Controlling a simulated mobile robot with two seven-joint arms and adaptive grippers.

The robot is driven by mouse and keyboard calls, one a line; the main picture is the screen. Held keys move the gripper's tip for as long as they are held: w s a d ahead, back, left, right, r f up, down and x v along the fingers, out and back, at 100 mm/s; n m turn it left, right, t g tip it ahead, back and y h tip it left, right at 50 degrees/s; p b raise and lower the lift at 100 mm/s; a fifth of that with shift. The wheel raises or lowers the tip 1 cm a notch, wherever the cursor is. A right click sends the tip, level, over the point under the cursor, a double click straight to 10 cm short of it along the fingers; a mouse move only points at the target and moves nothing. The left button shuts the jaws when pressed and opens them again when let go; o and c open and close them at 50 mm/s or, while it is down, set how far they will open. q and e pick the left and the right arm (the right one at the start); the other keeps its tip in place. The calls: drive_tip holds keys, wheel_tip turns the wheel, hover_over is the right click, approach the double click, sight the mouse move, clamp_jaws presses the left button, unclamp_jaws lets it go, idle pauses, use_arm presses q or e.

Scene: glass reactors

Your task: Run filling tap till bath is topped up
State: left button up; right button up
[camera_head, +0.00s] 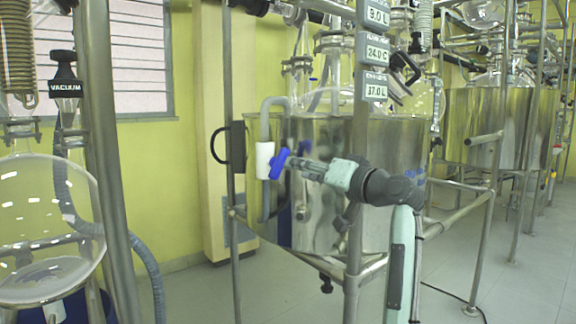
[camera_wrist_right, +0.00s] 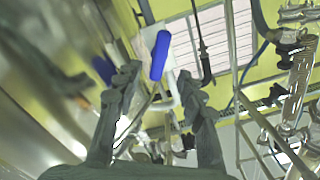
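The filling tap has a blue lever handle (camera_head: 279,163) and a white body (camera_head: 264,160), with a grey pipe bending over the rim of the steel bath (camera_head: 400,145). My right gripper (camera_head: 296,166) comes in from the right in front of the bath, with its fingertips close to the handle. In the right wrist view, the blue handle (camera_wrist_right: 160,55) stands between and just beyond the spread fingertips (camera_wrist_right: 158,80), with gaps on both sides. The gripper looks open and empty. The water level inside the bath is hidden. My left gripper is out of view.
Display tags (camera_head: 376,52) on an upright post read 9.0 L, 24.0 C and 37.0 L. A black handle (camera_head: 220,145) sticks out left of the bath. A steel post (camera_head: 105,150) and round glass flask (camera_head: 45,225) stand at left. A second steel bath (camera_head: 500,120) is behind right.

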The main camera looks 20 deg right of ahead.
sight(282, 165)
drive_tip(key=x, duration=0.6)
drive_tip(key=shift+w+p, duration=0.15)
drive_tip(key=shift+p, duration=0.15)
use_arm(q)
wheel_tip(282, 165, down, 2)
use_arm(e)
drive_tip(key=shift+w+a+f, duration=0.1)
drive_tip(key=shift+w+a, duration=0.1)
drive_tip(key=shift+w, duration=0.25)
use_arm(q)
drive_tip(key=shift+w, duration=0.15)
use_arm(e)
drive_tip(key=shift+c, duration=0.3)
clamp_jaws()
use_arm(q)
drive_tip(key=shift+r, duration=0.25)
